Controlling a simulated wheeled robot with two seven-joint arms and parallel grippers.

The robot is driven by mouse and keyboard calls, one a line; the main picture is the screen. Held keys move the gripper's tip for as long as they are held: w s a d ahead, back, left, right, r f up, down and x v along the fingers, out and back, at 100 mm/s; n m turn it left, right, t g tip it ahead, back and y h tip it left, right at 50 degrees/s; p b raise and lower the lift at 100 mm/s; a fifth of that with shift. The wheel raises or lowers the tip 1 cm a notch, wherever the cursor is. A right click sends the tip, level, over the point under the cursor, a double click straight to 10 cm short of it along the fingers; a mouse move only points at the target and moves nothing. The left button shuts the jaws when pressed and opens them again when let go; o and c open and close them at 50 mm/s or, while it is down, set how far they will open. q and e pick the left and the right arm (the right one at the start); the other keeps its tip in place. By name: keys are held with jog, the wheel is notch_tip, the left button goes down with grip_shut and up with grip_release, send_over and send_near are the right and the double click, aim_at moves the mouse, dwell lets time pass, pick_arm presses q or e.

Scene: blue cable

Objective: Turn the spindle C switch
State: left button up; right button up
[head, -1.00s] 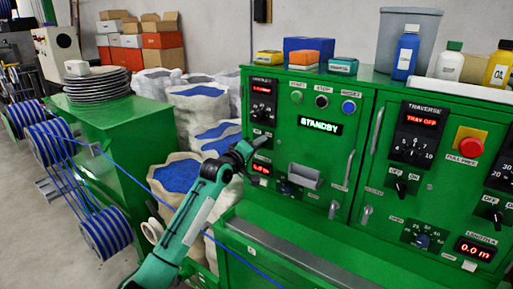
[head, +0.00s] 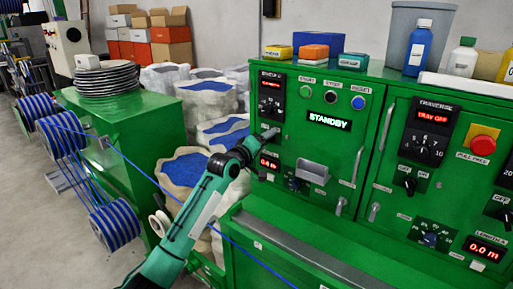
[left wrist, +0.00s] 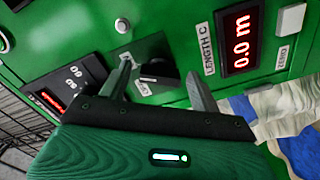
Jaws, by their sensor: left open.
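The black switch knob (left wrist: 157,76) shows in the left wrist view on the green panel, between the two fingers of my left gripper (left wrist: 159,72). The fingers stand apart on either side of it; I cannot tell whether they touch it. A red display reading 0.0 m (left wrist: 241,42), labelled LENGTH C, is to the right of the knob. In the head view my left gripper (head: 264,140) is at the left column of the green cabinet, just above the matching 0.0 m display (head: 268,162). There the gripper hides the knob. My right gripper is not in view.
The cabinet also bears a STANDBY display (head: 328,121), a red stop button (head: 482,145) and a metal handle (head: 357,167). A blue cable (head: 135,164) runs from the spools (head: 116,225) past my left arm. Sacks (head: 190,170) stand behind the arm.

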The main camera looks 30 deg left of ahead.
pick_arm(q)
jog(key=s+a+b, duration=0.2)
jog(key=s+b, duration=0.2)
jog(key=s, duration=0.9)
jog(key=shift+s, duration=0.2)
